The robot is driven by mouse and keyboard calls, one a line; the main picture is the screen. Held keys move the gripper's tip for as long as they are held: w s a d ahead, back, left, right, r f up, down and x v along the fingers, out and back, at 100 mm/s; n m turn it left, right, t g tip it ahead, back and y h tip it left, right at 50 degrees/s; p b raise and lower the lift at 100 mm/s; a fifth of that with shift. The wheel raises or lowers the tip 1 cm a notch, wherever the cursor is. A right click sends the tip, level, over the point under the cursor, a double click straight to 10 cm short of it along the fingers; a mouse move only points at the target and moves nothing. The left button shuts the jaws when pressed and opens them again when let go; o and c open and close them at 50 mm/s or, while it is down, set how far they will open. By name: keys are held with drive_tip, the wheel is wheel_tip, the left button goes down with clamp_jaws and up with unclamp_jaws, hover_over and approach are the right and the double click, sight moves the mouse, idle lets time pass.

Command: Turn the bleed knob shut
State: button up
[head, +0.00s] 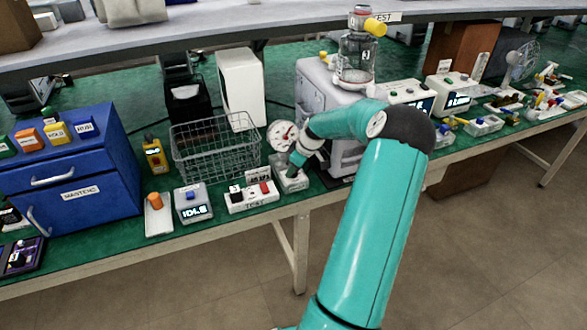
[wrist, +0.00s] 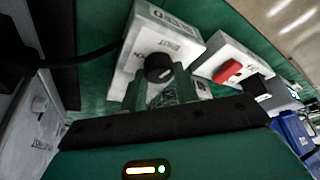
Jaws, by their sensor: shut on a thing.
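The bleed knob (wrist: 158,67) is a round black knob on the face of a small white box (wrist: 188,38) with a printed label. In the head view the white box (head: 291,184) sits at the front of the green bench, below a round dial gauge (head: 282,135). My gripper (wrist: 160,82) is shut on the knob, with a green finger on each side of it. In the head view my gripper (head: 296,162) comes down over the box and hides the knob. The knob's exact angle cannot be told.
A white switch box (head: 251,197) with a red and a black button stands left of the knob box. A wire basket (head: 215,147) is behind it. A grey pump housing (head: 315,85) with a glass canister (head: 356,60) stands behind my arm. A black cable runs to the knob box.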

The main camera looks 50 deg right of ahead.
drive_tip(key=shift+n+g+y, duration=0.3)
drive_tip(key=shift+n+y, duration=0.2)
drive_tip(key=shift+n, duration=1)
drive_tip(key=o, duration=1)
drive_tip(key=shift+c, duration=0.2)
